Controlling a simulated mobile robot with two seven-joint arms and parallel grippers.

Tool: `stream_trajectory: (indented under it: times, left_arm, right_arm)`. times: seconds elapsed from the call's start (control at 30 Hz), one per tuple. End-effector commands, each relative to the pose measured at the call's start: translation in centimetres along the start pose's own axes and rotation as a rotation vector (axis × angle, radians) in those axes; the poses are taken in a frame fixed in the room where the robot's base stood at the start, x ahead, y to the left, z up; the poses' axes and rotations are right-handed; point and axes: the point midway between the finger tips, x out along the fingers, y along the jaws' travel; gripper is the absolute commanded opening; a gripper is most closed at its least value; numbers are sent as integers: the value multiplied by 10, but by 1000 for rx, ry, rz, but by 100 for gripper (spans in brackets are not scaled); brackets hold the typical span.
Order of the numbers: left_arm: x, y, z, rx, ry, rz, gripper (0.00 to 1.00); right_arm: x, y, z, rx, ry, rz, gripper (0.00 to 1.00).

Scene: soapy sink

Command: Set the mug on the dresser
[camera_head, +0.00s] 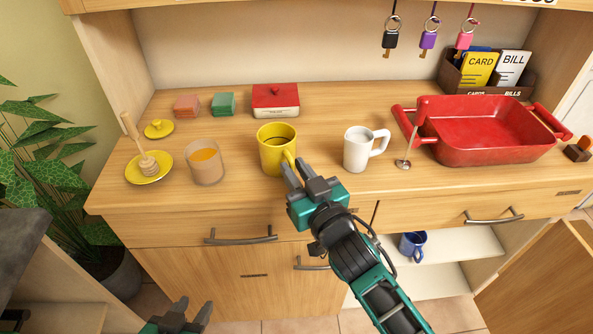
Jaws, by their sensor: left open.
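A yellow mug (274,150) stands upright on the dresser top (335,105), near the front edge. My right gripper (294,167) is at the mug's handle side, with its fingertips around or against the handle. Whether the fingers are closed on the handle is not clear. A white mug (358,150) stands upright to the right, its handle pointing right. A blue mug (412,244) sits on a shelf inside the open lower part of the dresser. My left gripper (188,310) is open and empty, low at the bottom edge, in front of the dresser.
Left of the yellow mug are a candle glass (205,163) and a yellow saucer (150,178) with a honey dipper. A red butter dish (276,100) stands behind. A red baking dish (485,130) fills the right. A thin upright item (405,162) stands beside the white mug.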

Motion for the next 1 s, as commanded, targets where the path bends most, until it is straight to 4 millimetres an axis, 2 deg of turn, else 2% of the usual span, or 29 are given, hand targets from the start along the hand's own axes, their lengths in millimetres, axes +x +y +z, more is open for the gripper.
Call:
stream_trajectory:
  times: [0.03, 0.17, 0.47, 0.67, 1.0]
  left_arm:
    - [0, 0, 1, 0, -2, 1, 43]
    - [-1, 1, 3, -1, -6, 2, 43]
    - [-4, 2, 2, -2, -11, 3, 43]
    - [-4, 2, 3, -2, -11, 4, 43]
    - [-3, 2, 4, -2, -10, 4, 43]
  right_arm:
    - [0, 0, 0, 0, 0, 0, 27]
    - [0, 0, 0, 0, 0, 0, 38]
    - [0, 0, -6, -1, 0, 0, 38]
    - [-27, 0, -2, 0, -3, 0, 38]
    - [-92, 0, -2, 0, -3, 0, 38]
